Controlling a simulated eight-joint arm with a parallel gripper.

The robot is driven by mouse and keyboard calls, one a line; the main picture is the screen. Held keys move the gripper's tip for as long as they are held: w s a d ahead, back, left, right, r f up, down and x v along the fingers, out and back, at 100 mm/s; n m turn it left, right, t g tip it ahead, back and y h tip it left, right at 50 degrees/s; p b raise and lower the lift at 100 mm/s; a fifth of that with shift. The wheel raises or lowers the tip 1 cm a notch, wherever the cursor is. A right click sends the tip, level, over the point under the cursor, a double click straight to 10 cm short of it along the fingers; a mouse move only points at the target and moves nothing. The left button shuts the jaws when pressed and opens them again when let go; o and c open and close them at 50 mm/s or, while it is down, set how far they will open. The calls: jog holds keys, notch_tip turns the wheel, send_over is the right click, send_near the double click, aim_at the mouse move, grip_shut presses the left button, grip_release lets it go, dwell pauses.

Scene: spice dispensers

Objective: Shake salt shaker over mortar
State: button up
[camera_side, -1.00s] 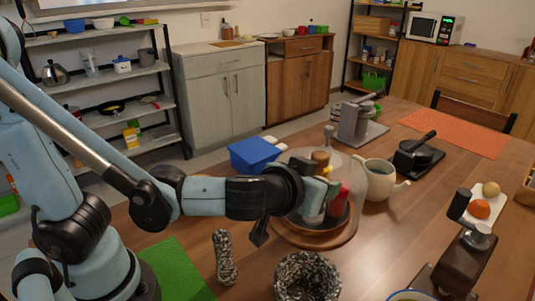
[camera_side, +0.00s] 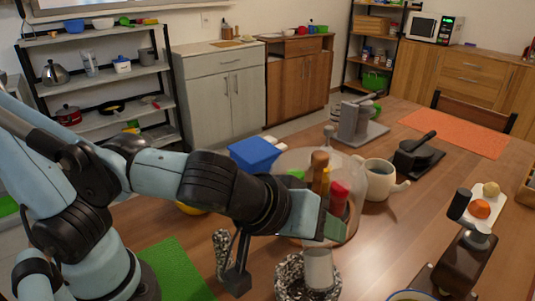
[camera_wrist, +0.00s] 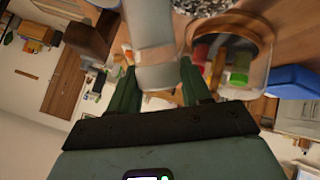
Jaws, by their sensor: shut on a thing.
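My gripper (camera_side: 325,230) is shut on a pale grey-white salt shaker (camera_side: 318,268). The shaker points downward from the fingers, with its lower end at the mouth of the speckled black-and-white stone mortar (camera_side: 292,284). The shaker hides part of the mortar's opening, so I cannot tell whether they touch. In the wrist view the shaker (camera_wrist: 154,40) sits between the two green fingers (camera_wrist: 158,72), and the mortar (camera_wrist: 200,5) shows at the top edge.
A round wooden tray with a clear cover (camera_side: 290,160) holds a wooden mill (camera_side: 319,165) and a red-topped dispenser (camera_side: 338,198) close behind my gripper. A speckled pestle (camera_side: 221,243) stands left of the mortar. A cream teapot (camera_side: 379,180) and a brown grinder (camera_side: 465,262) are to the right.

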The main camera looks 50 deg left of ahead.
notch_tip(320, 180, down, 3)
jog(key=n+g+h, duration=0.2)
jog(key=h, duration=0.2)
jog(key=shift+f, duration=0.15)
jog(key=shift+f+n+g+h, duration=0.45)
jog(key=shift+n+h, duration=0.2)
jog(key=shift+h, duration=0.4)
jog(key=shift+f+n+g+h, duration=0.4)
jog(key=shift+f+n+h, duration=0.15)
jog(key=shift+h, duration=0.45)
jog(key=shift+f+n+g+h, duration=0.45)
jog(key=shift+n+h, duration=0.25)
jog(key=shift+h, duration=0.35)
jog(key=shift+r, duration=0.2)
jog(key=shift+r, duration=0.95)
jog(key=shift+f, duration=0.1)
jog(key=shift+f, duration=1.2)
